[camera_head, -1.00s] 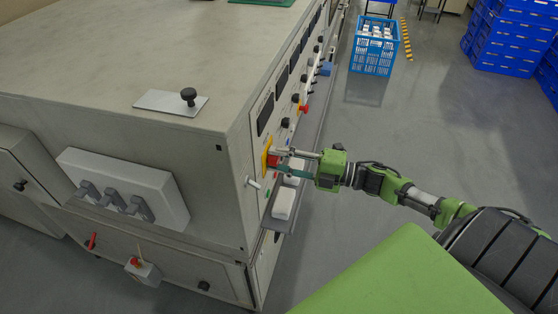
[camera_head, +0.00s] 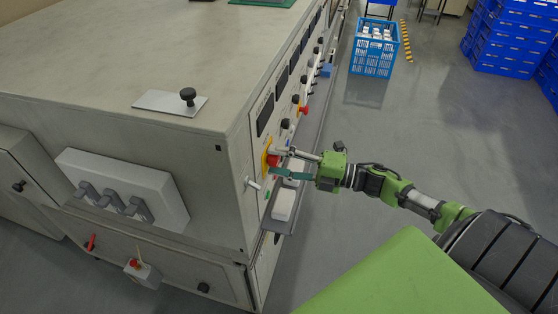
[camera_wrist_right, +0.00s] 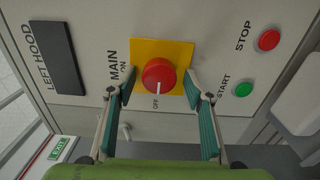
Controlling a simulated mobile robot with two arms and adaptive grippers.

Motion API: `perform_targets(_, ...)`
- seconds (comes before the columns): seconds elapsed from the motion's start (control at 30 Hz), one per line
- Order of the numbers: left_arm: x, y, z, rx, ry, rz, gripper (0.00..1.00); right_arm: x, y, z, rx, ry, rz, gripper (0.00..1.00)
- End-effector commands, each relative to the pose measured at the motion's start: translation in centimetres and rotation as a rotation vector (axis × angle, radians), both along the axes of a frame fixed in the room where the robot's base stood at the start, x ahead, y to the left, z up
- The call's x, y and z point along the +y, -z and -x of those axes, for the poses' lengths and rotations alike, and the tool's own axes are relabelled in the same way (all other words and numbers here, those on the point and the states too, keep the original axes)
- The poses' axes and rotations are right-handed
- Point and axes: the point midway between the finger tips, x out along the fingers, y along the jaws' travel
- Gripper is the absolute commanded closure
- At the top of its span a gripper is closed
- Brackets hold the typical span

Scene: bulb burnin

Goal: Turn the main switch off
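The main switch is a round red knob (camera_wrist_right: 158,72) on a yellow plate (camera_wrist_right: 178,50), beside the word MAIN on the panel. The white mark on the knob points down toward the word OFF; ON is printed at the left. In the head view the knob (camera_head: 272,160) is at the cabinet's near corner, partly behind my fingers. My right gripper (camera_wrist_right: 160,92) is open, its teal-padded fingers on either side of the knob with visible gaps. It also shows in the head view (camera_head: 280,161), reaching in from the right. My left gripper is not in view.
A green START button (camera_wrist_right: 243,89) and a red STOP button (camera_wrist_right: 268,40) sit to the right of the switch. A dark display (camera_wrist_right: 57,55) is at the left. A ledge (camera_head: 310,150) runs along the cabinet front. A blue crate (camera_head: 373,52) stands behind on open floor.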

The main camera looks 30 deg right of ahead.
Motion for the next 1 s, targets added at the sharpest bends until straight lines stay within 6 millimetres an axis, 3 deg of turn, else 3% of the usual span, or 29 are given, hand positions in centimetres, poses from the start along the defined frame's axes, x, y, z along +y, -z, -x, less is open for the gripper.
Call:
perform_targets(0.43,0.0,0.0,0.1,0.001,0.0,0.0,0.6,-0.8,0.0,0.9,0.003,0.001,-0.002,0.54)
perform_targets(1.0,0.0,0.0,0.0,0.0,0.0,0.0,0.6,-7.0,0.1,8.2,0.003,0.002,0.0,0.54)
